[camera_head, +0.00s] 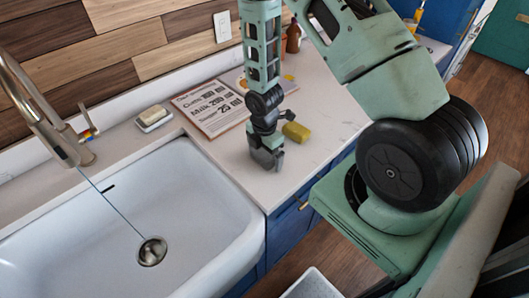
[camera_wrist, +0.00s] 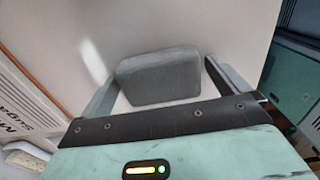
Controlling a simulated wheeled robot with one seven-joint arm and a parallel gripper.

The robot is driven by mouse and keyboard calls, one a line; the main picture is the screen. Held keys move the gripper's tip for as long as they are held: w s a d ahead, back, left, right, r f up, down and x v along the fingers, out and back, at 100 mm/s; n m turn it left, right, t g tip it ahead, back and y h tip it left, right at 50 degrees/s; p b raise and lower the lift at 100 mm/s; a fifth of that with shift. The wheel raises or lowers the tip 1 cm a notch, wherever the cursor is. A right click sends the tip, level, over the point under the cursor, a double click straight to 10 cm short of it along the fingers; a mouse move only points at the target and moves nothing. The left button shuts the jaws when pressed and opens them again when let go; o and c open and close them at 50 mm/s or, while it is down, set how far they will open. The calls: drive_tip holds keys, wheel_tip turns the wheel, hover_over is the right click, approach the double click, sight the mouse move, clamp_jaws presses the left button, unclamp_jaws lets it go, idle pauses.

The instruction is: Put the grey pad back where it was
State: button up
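The grey pad (camera_wrist: 158,80) shows in the wrist view as a rounded grey block between my gripper's two fingers. A narrow gap shows between the pad and the right finger; the left finger is close to the pad's other side, and I cannot tell if it touches. My gripper (camera_head: 267,161) is open and points down, low over the white counter right of the sink. In the head view the pad is mostly hidden by the fingers and cannot be told apart from them.
A printed board (camera_head: 211,108) lies behind to the left. A soap dish (camera_head: 154,119), tap (camera_head: 45,115) and white sink (camera_head: 90,235) are left. The counter's front edge is near; free counter lies to the right.

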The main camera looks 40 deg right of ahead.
sight(264, 152)
wheel_tip(264, 152, up, 12)
drive_tip(key=b, duration=0.2)
drive_tip(key=s+a+r+m, duration=0.4)
drive_tip(key=a+r, duration=0.4)
drive_tip(key=a, duration=0.4)
drive_tip(key=s+a+r+m, duration=0.3)
drive_tip(key=s+a, duration=0.2)
drive_tip(key=s, duration=0.2)
drive_tip(key=s+a+r+m, duration=0.3)
drive_tip(key=s+a, duration=0.2)
drive_tip(key=s, duration=0.1)
drive_tip(key=shift+s+a+r+m+y, duration=0.2)
drive_tip(key=shift+s+a+m+y, duration=0.1)
drive_tip(key=shift+s+a+m, duration=0.1)
wheel_tip(264, 152, down, 7)
drive_tip(key=b, duration=0.7)
drive_tip(key=shift+f, duration=0.2)
